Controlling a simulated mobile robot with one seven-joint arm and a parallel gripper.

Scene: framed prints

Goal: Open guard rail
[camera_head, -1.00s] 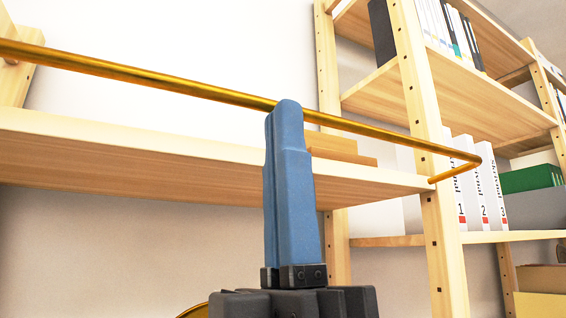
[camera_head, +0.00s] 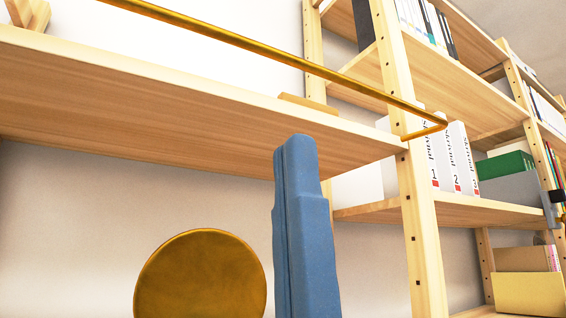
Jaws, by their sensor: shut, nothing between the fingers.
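The guard rail (camera_head: 290,66) is a thin brass-coloured bar running across the front of a wooden shelf (camera_head: 200,100). It slopes from the upper left down to the right, where a short bent end (camera_head: 424,132) meets the shelf's right post (camera_head: 418,220). My gripper (camera_head: 298,145) has blue fingers pointing up, pressed together with nothing between them. In the picture its tips are below the rail and over the lower part of the shelf's front; they do not appear to touch the rail. The rail's left end is out of view.
A round brass disc (camera_head: 202,275) is at the bottom, left of my gripper. A wooden block (camera_head: 308,103) lies on the shelf. To the right, shelves hold white binders (camera_head: 452,160), a green box (camera_head: 506,165) and a yellow box (camera_head: 528,294). Pale wall lies under the shelf.

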